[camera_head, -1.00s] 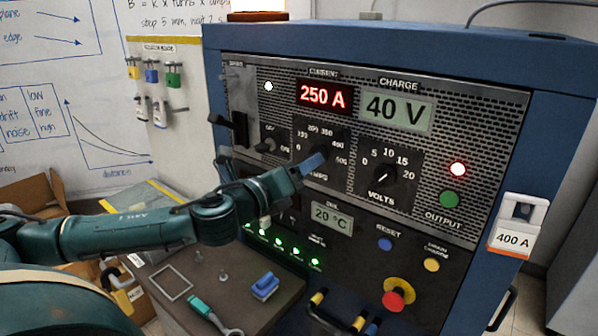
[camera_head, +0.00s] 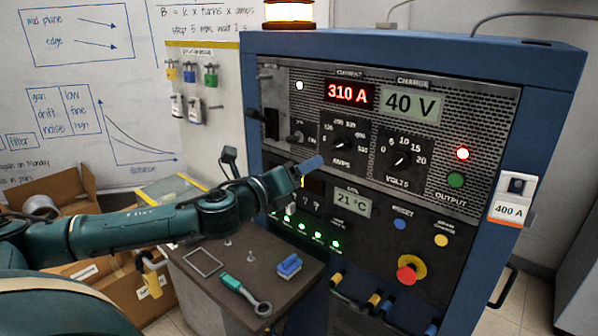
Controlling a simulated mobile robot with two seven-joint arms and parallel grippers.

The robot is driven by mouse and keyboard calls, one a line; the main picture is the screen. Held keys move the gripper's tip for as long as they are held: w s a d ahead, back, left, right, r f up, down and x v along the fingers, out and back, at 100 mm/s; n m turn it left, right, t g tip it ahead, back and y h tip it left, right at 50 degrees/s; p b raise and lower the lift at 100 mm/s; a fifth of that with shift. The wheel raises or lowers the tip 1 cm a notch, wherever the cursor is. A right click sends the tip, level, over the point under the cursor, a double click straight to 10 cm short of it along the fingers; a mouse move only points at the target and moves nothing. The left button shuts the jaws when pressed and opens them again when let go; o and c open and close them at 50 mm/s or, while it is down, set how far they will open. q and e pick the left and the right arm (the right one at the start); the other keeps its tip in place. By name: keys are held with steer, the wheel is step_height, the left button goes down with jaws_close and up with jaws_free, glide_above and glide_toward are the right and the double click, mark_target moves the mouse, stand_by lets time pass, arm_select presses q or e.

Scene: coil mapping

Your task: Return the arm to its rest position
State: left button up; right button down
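My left arm, dark teal, reaches in from the left in the head view. Its gripper (camera_head: 310,167) has blue-grey fingers and is in front of the power cabinet (camera_head: 510,120), below and left of the AMPS knob (camera_head: 341,147). In the picture there is a gap between fingertips and knob. The fingers are seen from the side, so I cannot tell whether they are open or shut; nothing clearly shows in them. My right gripper is not in view. The red current display (camera_head: 348,93) reads 310 A and the charge display (camera_head: 413,103) reads 40 V.
Below the arm is a small dark bench (camera_head: 222,292) with a green-handled wrench (camera_head: 243,293) and a blue block-like tool (camera_head: 289,265). A red emergency button (camera_head: 407,269) is on the cabinet's lower front.

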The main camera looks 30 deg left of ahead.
arm_select(q)
steer(key=shift+f, duration=0.1)
stand_by(0.5)
steer(key=s+d+f+n+g, duration=0.1)
steer(key=s+d+f+n, duration=0.2)
steer(key=f, duration=0.4)
steer(key=d+f+n+g+h, duration=0.1)
steer(key=d+f+n+g, duration=0.1)
steer(key=f+n, duration=0.35)
steer(key=s+d+f+n+g, duration=0.1)
steer(key=s+d+f+n, duration=0.15)
steer(key=f, duration=0.55)
steer(key=s+d+f+n+g, duration=0.2)
steer(key=s+d+f+n, duration=0.3)
steer(key=s+f+n, duration=0.3)
steer(key=s+d+f+n+g, duration=0.2)
steer(key=s+d+f+n, duration=0.3)
steer(key=s+f+n, duration=0.3)
step_height(320, 180, down, 3)
steer(key=shift+s+d+f, duration=0.1)
steer(key=shift+s+d, duration=0.2)
steer(key=shift+s, duration=0.8)
